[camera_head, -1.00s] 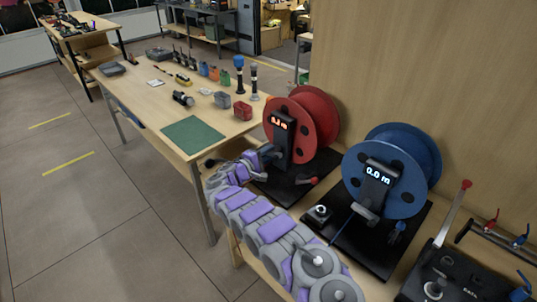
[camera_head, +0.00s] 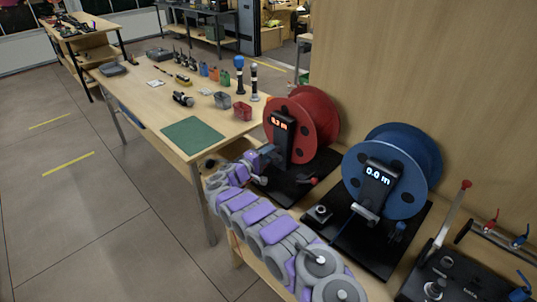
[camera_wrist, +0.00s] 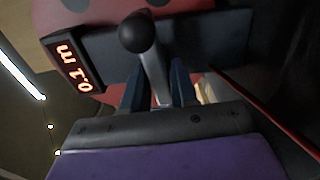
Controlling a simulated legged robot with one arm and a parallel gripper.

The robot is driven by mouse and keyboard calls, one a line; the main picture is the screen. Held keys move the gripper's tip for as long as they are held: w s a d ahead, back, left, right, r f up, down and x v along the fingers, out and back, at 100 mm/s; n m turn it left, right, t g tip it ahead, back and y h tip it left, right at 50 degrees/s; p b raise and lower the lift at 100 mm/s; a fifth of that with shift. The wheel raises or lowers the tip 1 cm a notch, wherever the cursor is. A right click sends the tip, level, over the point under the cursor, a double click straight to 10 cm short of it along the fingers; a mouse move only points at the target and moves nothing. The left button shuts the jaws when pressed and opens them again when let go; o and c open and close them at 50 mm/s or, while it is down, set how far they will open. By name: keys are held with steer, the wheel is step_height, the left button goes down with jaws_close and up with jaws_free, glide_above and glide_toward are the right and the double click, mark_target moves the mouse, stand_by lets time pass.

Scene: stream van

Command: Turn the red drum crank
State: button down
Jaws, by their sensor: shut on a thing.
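The red drum (camera_head: 322,118) stands upright on a dark base, its black post carrying a lit red display (camera_head: 283,120). My gripper (camera_head: 268,156) is at the left side of the red drum's post. In the wrist view my gripper (camera_wrist: 158,90) is shut on the crank (camera_wrist: 156,72), a grey bar with a round black knob (camera_wrist: 137,32) that sticks out beyond the fingers. The exact contact is partly hidden between the fingers. In the head view my arm hides most of the crank.
A blue drum (camera_head: 392,172) with a 0.0 m display stands to the right, near my arm. A control box (camera_head: 440,285) with a red-tipped lever is at the far right. A green mat (camera_head: 193,135) lies on the wooden bench to the left. A wooden wall rises behind the drums.

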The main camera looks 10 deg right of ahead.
steer(key=shift+s+f, duration=0.1)
steer(key=shift+f, duration=0.25)
stand_by(0.3)
steer(key=c, duration=1.1)
jaws_free()
steer(key=shift+c, duration=0.2)
steer(key=shift+o, duration=0.5)
steer(key=shift+r, duration=0.15)
steer(key=p+v, duration=0.3)
steer(key=v, duration=1.4)
steer(key=shift+a, duration=0.25)
